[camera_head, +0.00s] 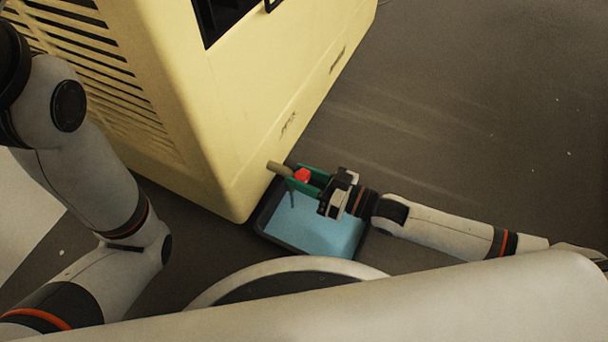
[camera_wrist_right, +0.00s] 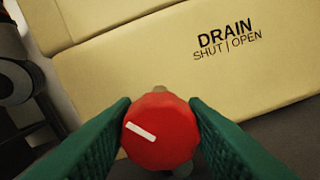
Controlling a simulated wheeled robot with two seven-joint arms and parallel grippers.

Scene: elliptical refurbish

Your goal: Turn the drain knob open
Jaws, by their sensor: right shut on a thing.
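The red drain knob (camera_head: 302,175) is on a short tan pipe (camera_head: 278,168) at the lower edge of the yellow machine (camera_head: 215,120). In the right wrist view the knob (camera_wrist_right: 160,127) fills the space between the green fingers, and its white mark slants from upper left to lower right. A label (camera_wrist_right: 227,43) above it reads DRAIN, SHUT | OPEN. My right gripper (camera_head: 305,179) is shut on the knob, with a finger on each side. My left arm is at the left of the head view, but its gripper is out of frame.
A dark-rimmed tray (camera_head: 267,231) with a light blue inside lies on the floor below the knob. The machine's vented side (camera_head: 95,85) is near my left arm. Dark floor (camera_head: 480,110) is open to the right.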

